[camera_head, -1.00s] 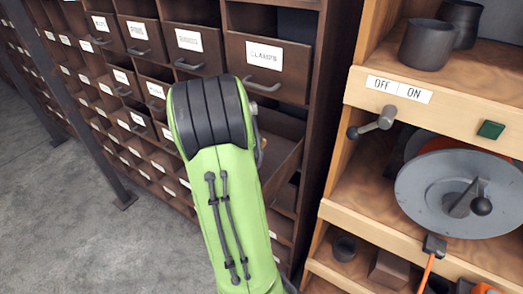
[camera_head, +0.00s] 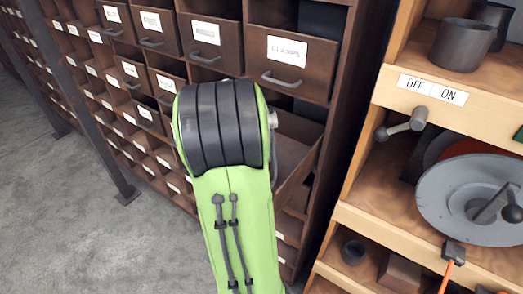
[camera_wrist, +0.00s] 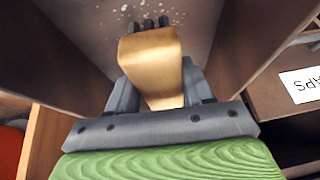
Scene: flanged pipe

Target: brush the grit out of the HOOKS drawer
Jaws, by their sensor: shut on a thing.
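In the wrist view my gripper (camera_wrist: 158,92) is shut on a tan, brass-coloured block with dark tufts at its far end, which looks like the brush (camera_wrist: 152,58). The brush reaches into an open drawer (camera_wrist: 62,58) between its two dark side walls. Pale specks of grit (camera_wrist: 118,24) lie on the drawer floor around and beyond the tufts. Whether the tufts touch the floor is unclear. In the head view an open drawer (camera_head: 302,155) sticks out below the CLAMPS drawer; its front label is hidden. My green arm hides my gripper and the brush there.
The closed CLAMPS drawer (camera_head: 287,60) is just above the open one. More labelled drawers fill the cabinet to the left. A wooden shelf unit (camera_head: 385,85) stands close on the right, with an OFF/ON lever (camera_head: 402,125) and a grey disc (camera_head: 470,200). Grey floor is clear at left.

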